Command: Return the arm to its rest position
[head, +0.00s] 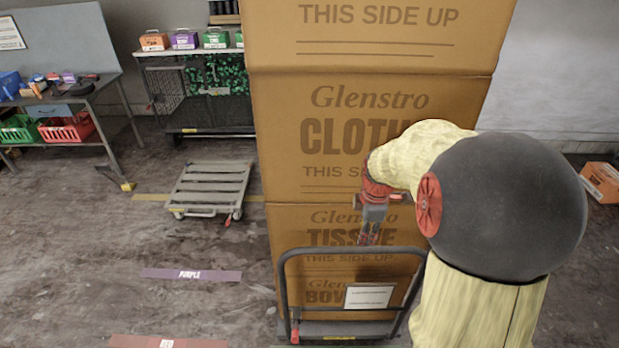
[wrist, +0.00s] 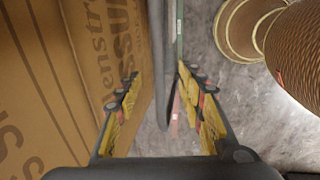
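My arm reaches in from the right in the head view, bent, with my gripper (head: 369,238) hanging down in front of stacked cardboard boxes (head: 345,130). In the wrist view my gripper (wrist: 160,105) has its two yellow-padded fingers well apart, with nothing held between them. The grey handle of a cart (head: 350,250) stands near the gripper. In the wrist view the handle bar (wrist: 158,50) shows beyond the gap between the fingers. I see no contact with it, but its exact distance is hard to tell.
The tall box stack stands on the cart close behind my gripper. An empty flat dolly (head: 211,187) is at left of it. A workbench (head: 70,95) with red and green bins and a wire cage shelf (head: 200,90) stand behind.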

